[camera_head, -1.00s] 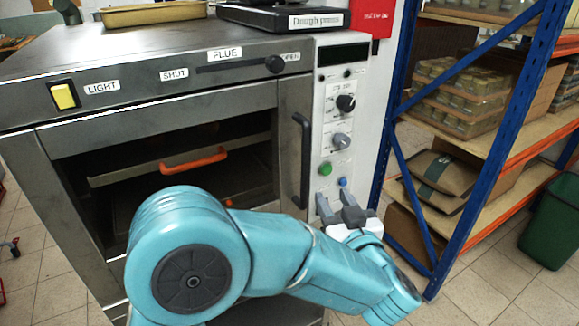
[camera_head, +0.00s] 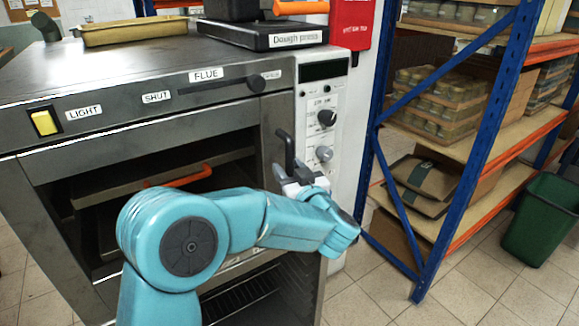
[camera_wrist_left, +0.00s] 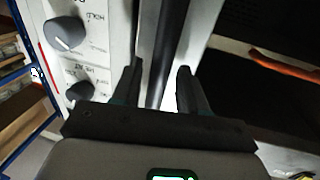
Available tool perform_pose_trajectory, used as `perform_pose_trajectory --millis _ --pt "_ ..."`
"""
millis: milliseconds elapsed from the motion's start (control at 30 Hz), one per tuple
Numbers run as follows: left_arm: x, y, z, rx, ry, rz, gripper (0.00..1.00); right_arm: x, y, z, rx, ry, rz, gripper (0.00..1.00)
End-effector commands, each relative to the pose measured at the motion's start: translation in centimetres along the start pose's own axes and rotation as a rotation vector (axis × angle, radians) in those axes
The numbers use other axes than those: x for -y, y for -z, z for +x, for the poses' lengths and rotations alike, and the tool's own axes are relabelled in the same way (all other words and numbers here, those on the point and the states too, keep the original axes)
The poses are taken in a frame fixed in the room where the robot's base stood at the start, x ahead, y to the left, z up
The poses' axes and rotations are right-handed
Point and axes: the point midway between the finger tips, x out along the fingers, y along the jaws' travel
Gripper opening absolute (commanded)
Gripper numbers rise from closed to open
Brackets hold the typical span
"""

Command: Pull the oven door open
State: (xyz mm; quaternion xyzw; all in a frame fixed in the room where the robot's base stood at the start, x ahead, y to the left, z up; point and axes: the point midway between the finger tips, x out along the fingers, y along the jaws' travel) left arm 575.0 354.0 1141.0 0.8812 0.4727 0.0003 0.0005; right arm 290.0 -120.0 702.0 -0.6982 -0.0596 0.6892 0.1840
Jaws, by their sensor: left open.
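The oven door (camera_head: 150,135) has a steel frame around a dark window and looks closed in the head view. Its dark vertical handle (camera_head: 288,150) is at the right side of the door, its lower part hidden by my gripper. My left gripper (camera_head: 290,172) is open at the handle. In the left wrist view the dark handle bar (camera_wrist_left: 160,50) runs between the two fingers of my left gripper (camera_wrist_left: 160,80), with gaps beside it. I cannot tell whether a finger touches it. My right gripper is not in view.
The white control panel (camera_head: 335,100) with knobs is just right of the handle. A blue-framed shelf rack (camera_head: 490,130) with jars stands further right, with a green bin (camera_head: 545,215) beside it. The dough press (camera_head: 265,35) and a tray (camera_head: 135,30) sit on the oven top.

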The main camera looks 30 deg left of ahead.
Motion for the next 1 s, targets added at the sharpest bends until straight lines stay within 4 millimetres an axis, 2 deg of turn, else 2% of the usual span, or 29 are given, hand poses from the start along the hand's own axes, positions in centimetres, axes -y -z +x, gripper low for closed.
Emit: perform_pose_trajectory --millis 333,467,767,1000 --pt "-0.1 0.0 0.4 -0.001 -0.003 0.001 0.43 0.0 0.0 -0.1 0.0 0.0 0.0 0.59" --pt "-0.1 0.0 0.4 -0.001 -0.003 0.0 0.01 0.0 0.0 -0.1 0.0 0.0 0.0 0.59" --pt "-0.3 -0.1 0.2 0.0 -0.01 0.001 0.0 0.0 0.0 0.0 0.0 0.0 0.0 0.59" --pt "-1.3 -0.2 -1.6 0.002 -0.055 0.001 0.0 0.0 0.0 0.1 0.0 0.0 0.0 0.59"
